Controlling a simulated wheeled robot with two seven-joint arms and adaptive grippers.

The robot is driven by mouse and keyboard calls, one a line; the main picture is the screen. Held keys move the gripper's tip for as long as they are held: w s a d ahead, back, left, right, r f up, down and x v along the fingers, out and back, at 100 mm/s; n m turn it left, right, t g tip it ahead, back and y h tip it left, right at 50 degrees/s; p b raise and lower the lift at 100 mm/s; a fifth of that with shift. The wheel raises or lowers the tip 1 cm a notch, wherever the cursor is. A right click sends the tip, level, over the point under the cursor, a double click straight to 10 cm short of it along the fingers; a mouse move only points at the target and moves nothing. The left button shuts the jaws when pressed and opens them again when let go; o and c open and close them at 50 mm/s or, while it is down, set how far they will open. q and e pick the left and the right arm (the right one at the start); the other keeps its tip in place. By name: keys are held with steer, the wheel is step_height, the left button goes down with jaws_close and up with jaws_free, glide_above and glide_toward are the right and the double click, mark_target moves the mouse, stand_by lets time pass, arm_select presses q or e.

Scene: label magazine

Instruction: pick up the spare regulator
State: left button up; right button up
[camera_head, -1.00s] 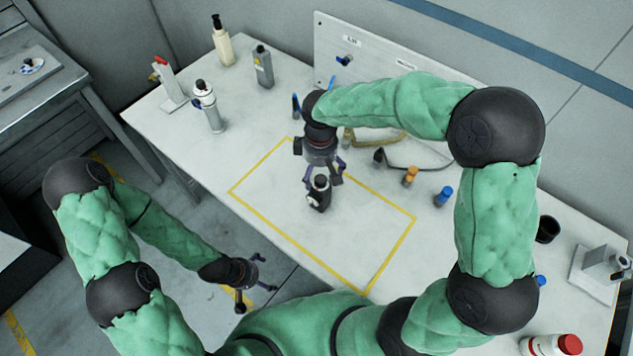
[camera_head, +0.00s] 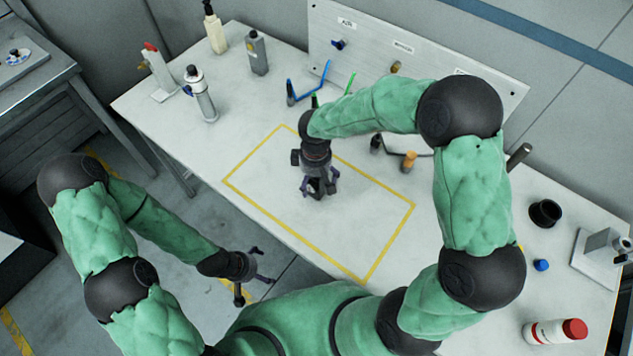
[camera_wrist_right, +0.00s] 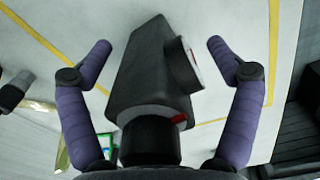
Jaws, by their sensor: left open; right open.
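The spare regulator, a dark block with a round gauge and a pale collar, shows in the right wrist view (camera_wrist_right: 150,85). In the head view, the regulator (camera_head: 318,188) stands inside the yellow outline on the bench, mostly hidden under my right gripper. My right gripper (camera_head: 320,187) is open, its fingers lowered around the regulator. In the wrist view, purple fingers stand on both sides of it with visible gaps. My left gripper (camera_head: 252,277) is open and empty, off the bench's front edge above the floor.
A spray can (camera_head: 201,95), a grey bottle (camera_head: 257,53) and a cream bottle (camera_head: 214,30) stand at the back left. A labelled panel (camera_head: 420,62) with fittings is behind. A black cup (camera_head: 545,213) and a red-capped bottle (camera_head: 555,331) are at right. The outlined area is otherwise clear.

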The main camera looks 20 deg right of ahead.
steer(key=shift+r, duration=0.1)
steer(key=c, duration=1.7)
steer(key=shift+c, duration=0.6)
steer(key=shift+r, duration=0.1)
